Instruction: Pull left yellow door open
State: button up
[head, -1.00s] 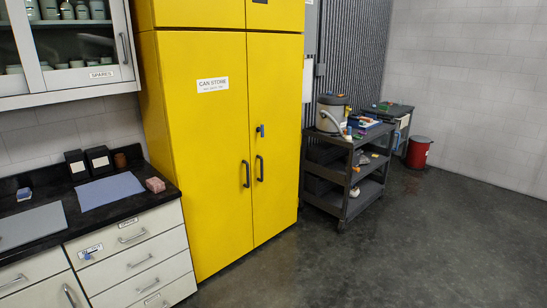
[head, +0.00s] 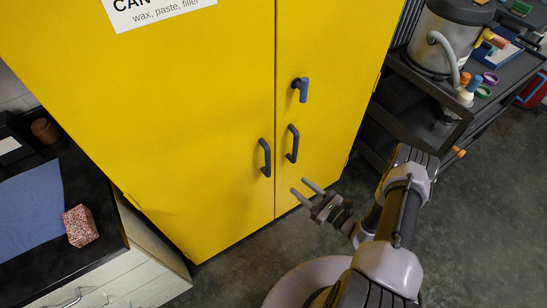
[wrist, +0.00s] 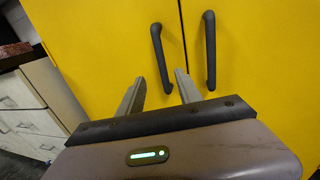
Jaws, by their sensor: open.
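The left yellow door (head: 170,130) is shut, flush with the right yellow door (head: 325,75). Its dark vertical handle (head: 265,158) is near the middle seam and also shows in the wrist view (wrist: 162,58). The right door's handle (head: 293,143) is just beside it, and it appears in the wrist view too (wrist: 210,50). My gripper (head: 305,188) is open and empty, in front of the doors, a little below and to the right of the left handle. In the wrist view its fingers (wrist: 158,82) point toward the left handle, apart from it.
A blue-grey latch (head: 301,89) sits above the right handle. A dark counter (head: 95,215) with a reddish block (head: 80,226) stands at left. A dark cart (head: 440,85) with a metal canister stands at right. The floor before the cabinet is open.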

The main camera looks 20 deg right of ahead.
aim_at(268, 162)
jog(key=shift+m, duration=0.3)
jog(key=b+x, duration=0.1)
jog(key=x, duration=0.4)
jog(key=b+x, duration=0.1)
jog(key=x, duration=0.4)
jog(key=b+x, duration=0.1)
jog(key=x, duration=0.5)
jog(key=shift+f+b, duration=0.35)
jog(key=shift+f, duration=0.05)
jog(key=shift+w+a, duration=0.25)
jog(key=shift+w, duration=0.15)
grip_shut()
